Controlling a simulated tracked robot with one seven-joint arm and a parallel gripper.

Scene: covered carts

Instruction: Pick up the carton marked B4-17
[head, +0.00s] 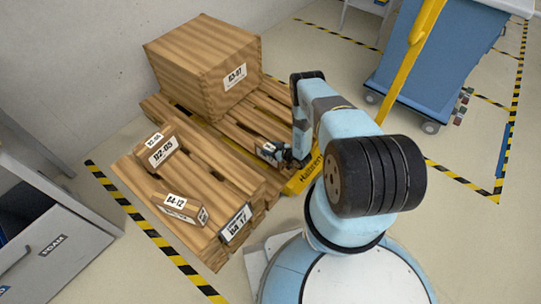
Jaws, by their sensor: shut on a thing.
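The carton marked B4-17 (236,223) sits at the front right corner of the near wooden pallet, its white label facing front right. Its wood pattern blends with the pallet, so its outline is hard to make out. My gripper (275,152) is above and to the right of it in the picture, near the far pallet's front edge and the yellow truck. It is clearly apart from the B4-17 label.
The near pallet (215,251) also bears cartons marked B2-05 (160,150) and B4-12 (178,205). A large crate marked B3-07 (208,65) stands behind. A yellow truck (303,178) lies beside my arm. A blue covered cart (440,60) stands right; a grey cabinet (50,255) left.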

